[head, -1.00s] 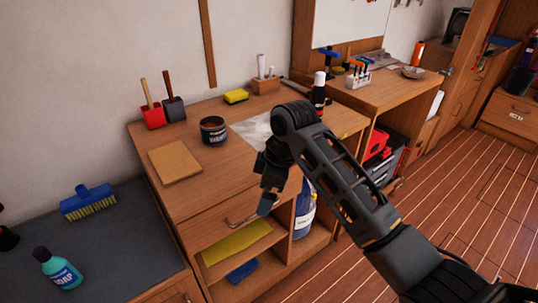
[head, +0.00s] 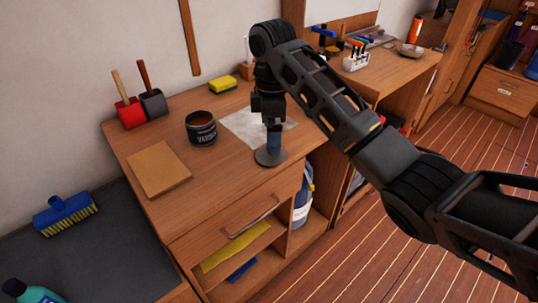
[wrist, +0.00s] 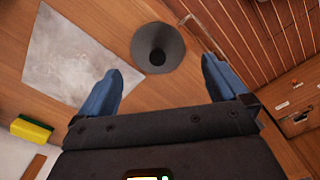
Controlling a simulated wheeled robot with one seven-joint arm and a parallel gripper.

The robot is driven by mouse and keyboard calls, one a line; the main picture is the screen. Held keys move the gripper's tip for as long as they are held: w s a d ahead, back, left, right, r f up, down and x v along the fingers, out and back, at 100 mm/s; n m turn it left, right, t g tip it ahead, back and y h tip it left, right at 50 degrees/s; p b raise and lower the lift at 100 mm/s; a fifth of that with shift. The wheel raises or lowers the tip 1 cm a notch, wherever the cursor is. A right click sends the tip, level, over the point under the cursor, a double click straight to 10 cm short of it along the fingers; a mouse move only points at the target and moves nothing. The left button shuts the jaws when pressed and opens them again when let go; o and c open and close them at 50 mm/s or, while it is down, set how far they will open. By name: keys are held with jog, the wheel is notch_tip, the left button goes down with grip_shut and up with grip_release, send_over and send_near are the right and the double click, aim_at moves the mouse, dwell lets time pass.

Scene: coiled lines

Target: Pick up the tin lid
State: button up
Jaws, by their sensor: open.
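The tin lid (head: 262,160) is a grey disc lying near the front edge of the wooden worktop, in front of a pale sheet. In the wrist view the lid (wrist: 158,28) shows as a grey round with a dark spot in its middle. My gripper (head: 273,147) points down just above the lid, partly covering it. In the wrist view my gripper (wrist: 163,80) has its two blue fingers wide apart with nothing between them, and the lid lies just beyond the gap. I cannot tell the exact height above the lid. An open varnish tin (head: 201,128) stands to the left.
The pale sheet (head: 245,125) lies behind the lid. A brown board (head: 159,168), a yellow sponge (head: 222,84) and red and grey scoops (head: 131,112) are farther off on the worktop. A drawer handle (head: 250,218) sticks out below the front edge.

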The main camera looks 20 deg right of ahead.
notch_tip(320, 180, down, 3)
jog(key=shift+w+r+b, duration=0.1)
jog(key=shift+r+b, duration=0.05)
jog(key=shift+b, duration=0.5)
jog(key=shift+w+f+p, duration=0.1)
jog(key=shift+f+p, duration=0.25)
jog(key=shift+p, duration=0.05)
notch_tip(320, 180, down, 2)
jog(key=shift+f, duration=0.2)
jog(key=c, duration=0.8)
jog(key=shift+r, duration=0.15)
